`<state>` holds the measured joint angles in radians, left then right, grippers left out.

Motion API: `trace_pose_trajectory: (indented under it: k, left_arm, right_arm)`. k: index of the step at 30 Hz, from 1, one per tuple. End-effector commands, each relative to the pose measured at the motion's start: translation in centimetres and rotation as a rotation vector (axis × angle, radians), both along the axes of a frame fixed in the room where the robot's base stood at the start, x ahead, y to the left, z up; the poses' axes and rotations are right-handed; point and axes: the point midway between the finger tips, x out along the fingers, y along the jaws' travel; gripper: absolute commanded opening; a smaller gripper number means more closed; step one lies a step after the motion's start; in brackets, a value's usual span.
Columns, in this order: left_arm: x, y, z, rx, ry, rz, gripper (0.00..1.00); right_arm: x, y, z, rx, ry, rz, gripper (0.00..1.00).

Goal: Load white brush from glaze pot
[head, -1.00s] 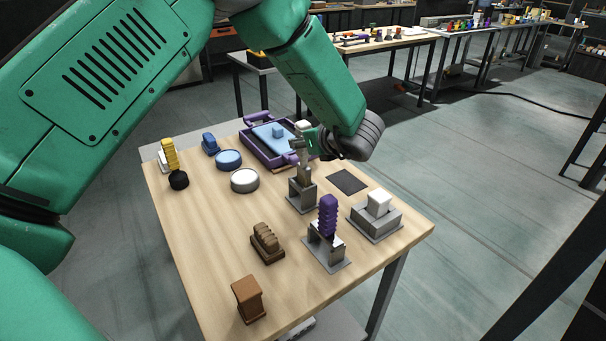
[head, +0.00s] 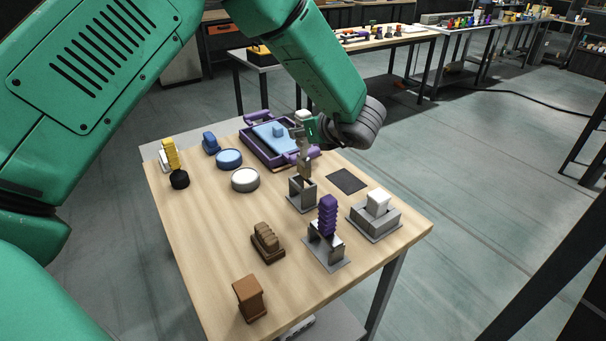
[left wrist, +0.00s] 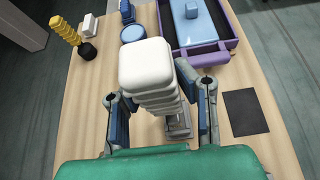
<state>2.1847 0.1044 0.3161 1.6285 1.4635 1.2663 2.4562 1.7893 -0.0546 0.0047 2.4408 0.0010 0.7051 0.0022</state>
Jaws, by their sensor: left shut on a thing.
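The white brush has a ribbed white handle (left wrist: 149,66), whose top also shows in the head view (head: 302,115). My left gripper (head: 302,133) is shut on this handle, with one finger on each side in the left wrist view (left wrist: 162,100). The brush hangs upright, its brownish lower end just above an open grey holder (head: 302,194). The white glaze pot (head: 245,180) is a low round tub on the table, left of the holder. My right gripper is not in view.
A blue pot (head: 229,158) stands behind the white one. A purple tray (head: 262,154) lies behind the gripper. A purple-handled brush (head: 327,214) stands in a holder, with a grey block holding a white piece (head: 377,203) nearby. Bare table (head: 205,225) lies at front left.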

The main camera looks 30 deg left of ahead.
Motion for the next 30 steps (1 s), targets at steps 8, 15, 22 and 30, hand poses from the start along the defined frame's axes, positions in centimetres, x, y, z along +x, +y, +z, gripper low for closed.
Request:
trace_pose_trajectory:
  k: [8, 15, 22, 30]
  left_arm:
    - [0.0, 0.0, 1.6, 0.001, -0.001, 0.0, 0.0]
    - [0.0, 0.0, 2.7, -0.001, -0.001, 0.0, 0.0]
    - [0.0, 0.0, 2.9, 0.0, 0.0, 0.0, 0.0]
    - [0.0, 0.0, 2.9, 0.0, 0.0, 0.0, 0.0]
  right_arm:
    - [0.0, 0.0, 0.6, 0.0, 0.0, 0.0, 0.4]
    - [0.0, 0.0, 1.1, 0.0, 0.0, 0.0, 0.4]
    - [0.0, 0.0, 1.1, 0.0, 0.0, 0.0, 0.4]
    - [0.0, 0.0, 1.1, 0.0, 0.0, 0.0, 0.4]
